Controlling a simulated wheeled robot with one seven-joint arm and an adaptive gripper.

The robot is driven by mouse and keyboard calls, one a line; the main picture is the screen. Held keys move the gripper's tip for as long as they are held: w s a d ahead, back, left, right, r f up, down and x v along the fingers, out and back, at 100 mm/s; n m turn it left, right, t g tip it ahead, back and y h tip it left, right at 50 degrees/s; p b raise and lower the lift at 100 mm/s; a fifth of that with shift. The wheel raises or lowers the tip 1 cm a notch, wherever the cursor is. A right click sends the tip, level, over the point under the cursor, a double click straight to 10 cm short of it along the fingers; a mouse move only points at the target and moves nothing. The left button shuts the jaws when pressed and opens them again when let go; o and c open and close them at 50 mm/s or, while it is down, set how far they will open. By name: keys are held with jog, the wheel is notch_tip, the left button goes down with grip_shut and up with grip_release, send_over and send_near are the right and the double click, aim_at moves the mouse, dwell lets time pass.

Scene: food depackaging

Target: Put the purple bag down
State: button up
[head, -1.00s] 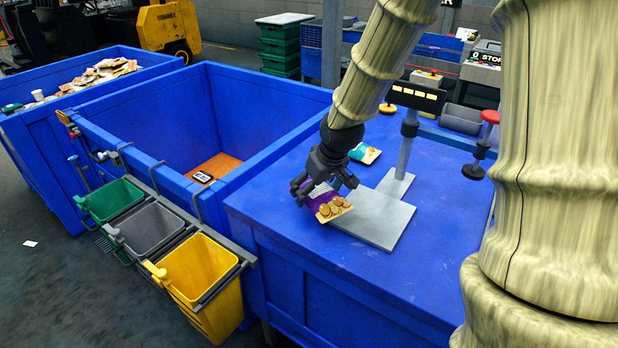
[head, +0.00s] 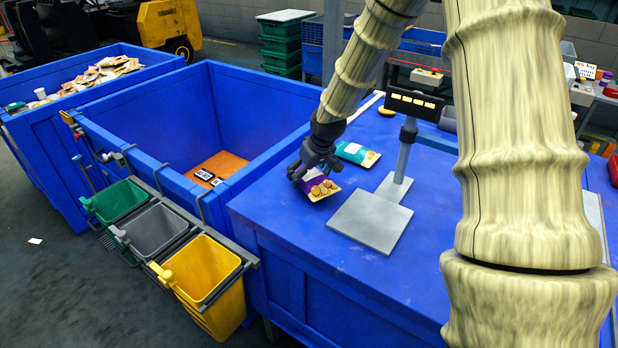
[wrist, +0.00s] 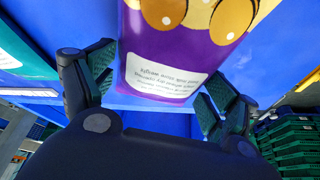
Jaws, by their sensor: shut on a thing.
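The purple bag (head: 321,187), with round golden biscuits printed on it, is at my gripper (head: 308,172) over the blue table, left of the grey scale plate. Whether its underside touches the table I cannot tell. In the wrist view the purple bag (wrist: 180,55) lies between my two fingers, with its white label towards me and its far end cut off by the frame. My gripper (wrist: 160,88) is shut on the bag's near end.
A teal bag (head: 356,153) lies on the blue table (head: 300,228) just behind. The grey scale plate (head: 370,222) and its post stand to the right. A deep blue bin (head: 160,95) is left of the table, with green, grey and yellow buckets (head: 205,270) along its front.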

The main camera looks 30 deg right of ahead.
aim_at(318, 180)
jog(key=shift+f+p, duration=0.3)
jog(key=shift+f, duration=0.8)
jog(key=shift+f, duration=0.1)
jog(key=o, duration=1)
jog(key=shift+f, duration=0.1)
jog(key=shift+b+v, duration=1.15)
jog(key=shift+v, duration=5.05)
jog(key=shift+w, duration=0.1)
